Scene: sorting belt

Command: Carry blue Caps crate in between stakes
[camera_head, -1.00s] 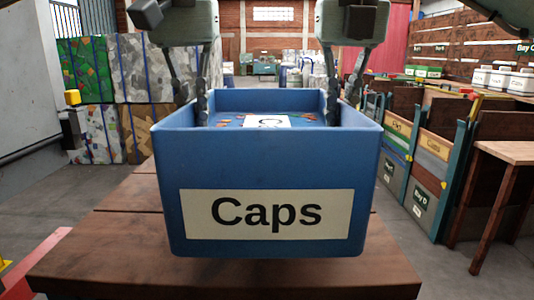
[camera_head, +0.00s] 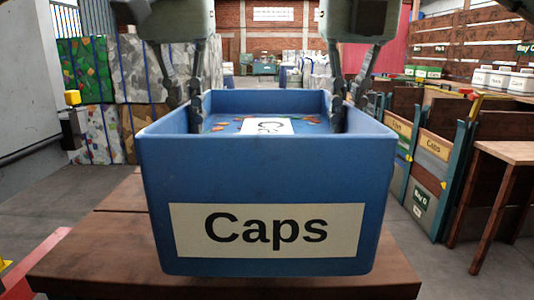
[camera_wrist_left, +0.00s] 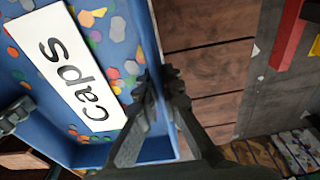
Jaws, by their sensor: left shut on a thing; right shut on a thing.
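The blue Caps crate (camera_head: 265,148) fills the middle of the head view, its white "Caps" label facing me. It is held up over a brown wooden table (camera_head: 95,262). Colourful caps and a white "Caps" card (camera_wrist_left: 70,65) lie inside, as the left wrist view shows. My left gripper (camera_head: 196,118) is shut on the crate's left wall, with a finger inside it. My right gripper (camera_head: 338,115) is shut on the right wall. The crate looks level. Its underside is hidden. I cannot pick out any stakes for certain.
Sorting bays with wooden boards and teal posts (camera_head: 462,165) stand at the right, one labelled "Caps" (camera_head: 433,144). A small wooden table (camera_head: 505,152) is at the far right. Baled material (camera_head: 140,68) is stacked at the left. Grey floor lies between.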

